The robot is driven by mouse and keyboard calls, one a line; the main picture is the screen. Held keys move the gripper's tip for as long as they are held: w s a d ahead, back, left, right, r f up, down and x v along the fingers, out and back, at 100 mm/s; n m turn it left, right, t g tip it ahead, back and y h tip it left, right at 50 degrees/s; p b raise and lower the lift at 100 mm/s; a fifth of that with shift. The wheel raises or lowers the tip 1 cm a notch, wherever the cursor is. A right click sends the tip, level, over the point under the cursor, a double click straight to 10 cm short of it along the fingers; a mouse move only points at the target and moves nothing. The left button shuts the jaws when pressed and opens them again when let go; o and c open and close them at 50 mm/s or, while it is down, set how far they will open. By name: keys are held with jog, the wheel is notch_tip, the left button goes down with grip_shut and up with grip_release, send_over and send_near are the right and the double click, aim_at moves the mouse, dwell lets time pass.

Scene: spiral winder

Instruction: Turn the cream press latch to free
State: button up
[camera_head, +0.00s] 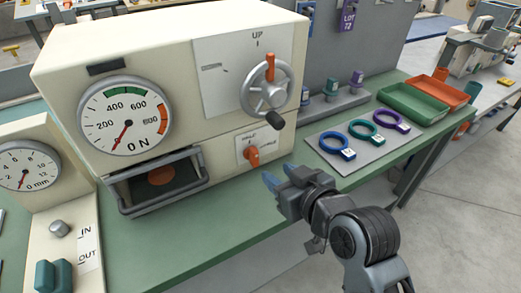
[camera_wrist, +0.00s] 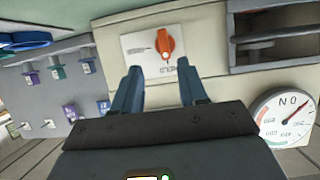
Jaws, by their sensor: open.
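The cream press (camera_head: 180,60) stands on the green bench, with an orange latch knob (camera_head: 253,155) on a pale label plate low on its front right. The plate's print is too small to read surely. The latch also shows in the wrist view (camera_wrist: 165,45), upside down, its pointed grip near upright. My gripper (camera_head: 278,176) is in front of and to the right of the latch in the head view, apart from it. In the wrist view its two blue fingers (camera_wrist: 166,88) are spread, with nothing between them, and the latch lies beyond their tips.
Above the latch is a grey handwheel (camera_head: 266,90) with a dark handle. A barred press opening (camera_head: 160,180) is to its left. A mat with several coloured rings (camera_head: 362,140) lies right, before green (camera_head: 412,103) and orange trays.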

aim_at(257, 156)
jog(key=x, duration=0.2)
jog(key=r+x, duration=0.1)
jog(key=x, duration=0.2)
jog(key=p+x, duration=0.1)
jog(key=x, duration=0.2)
jog(key=shift+w+a+r, duration=0.1)
jog(key=shift+w+a, duration=0.2)
jog(key=shift+a, duration=0.25)
grip_shut()
